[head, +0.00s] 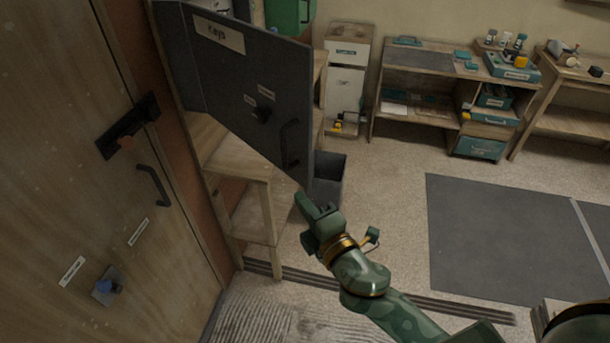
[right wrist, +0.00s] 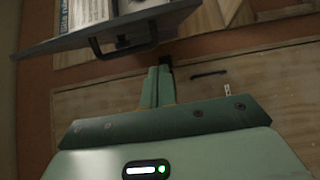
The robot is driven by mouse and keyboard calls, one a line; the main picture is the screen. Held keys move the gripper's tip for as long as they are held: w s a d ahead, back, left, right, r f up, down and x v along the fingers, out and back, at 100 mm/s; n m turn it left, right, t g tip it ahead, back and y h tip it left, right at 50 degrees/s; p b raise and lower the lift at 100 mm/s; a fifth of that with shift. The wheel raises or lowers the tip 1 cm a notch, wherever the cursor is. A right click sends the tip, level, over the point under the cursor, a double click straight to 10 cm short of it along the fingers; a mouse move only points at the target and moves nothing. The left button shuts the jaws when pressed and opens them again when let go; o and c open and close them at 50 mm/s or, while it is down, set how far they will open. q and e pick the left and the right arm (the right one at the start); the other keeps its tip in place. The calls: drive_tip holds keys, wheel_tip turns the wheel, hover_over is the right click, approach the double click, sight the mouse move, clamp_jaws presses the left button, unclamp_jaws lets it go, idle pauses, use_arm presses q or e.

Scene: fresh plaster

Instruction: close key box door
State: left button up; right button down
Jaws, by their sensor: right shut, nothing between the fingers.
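The key box door (head: 250,85) is a dark grey panel with a "Keys" label, a small knob and a black handle (head: 289,143). It stands swung out from the wall side, over a wooden shelf unit. My right gripper (head: 306,202) is shut and empty, just below the door's lower free corner in the head view. In the right wrist view the gripper's fingers (right wrist: 157,86) are together, near the door's edge (right wrist: 110,36) and its handle (right wrist: 122,45). I cannot tell whether they touch the door. The box's inside is mostly hidden. My left gripper is not in view.
A wooden door (head: 80,170) with black handles fills the left. A wooden shelf unit (head: 235,165) stands under the key box door, with a dark bin (head: 328,178) beside it. Workbenches (head: 420,72) line the back. Floor around a dark mat (head: 500,235) is open.

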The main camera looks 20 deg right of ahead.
sight(296, 166)
drive_tip(key=shift+w+d+p, duration=0.2)
drive_tip(key=shift+w+d, duration=0.25)
drive_tip(key=shift+w, duration=0.7)
drive_tip(key=shift+w+d+p, duration=0.2)
drive_tip(key=shift+w+d, duration=0.25)
drive_tip(key=shift+w, duration=0.7)
drive_tip(key=shift+w+d+p, duration=0.2)
drive_tip(key=shift+w+d, duration=0.25)
drive_tip(key=shift+w, duration=0.7)
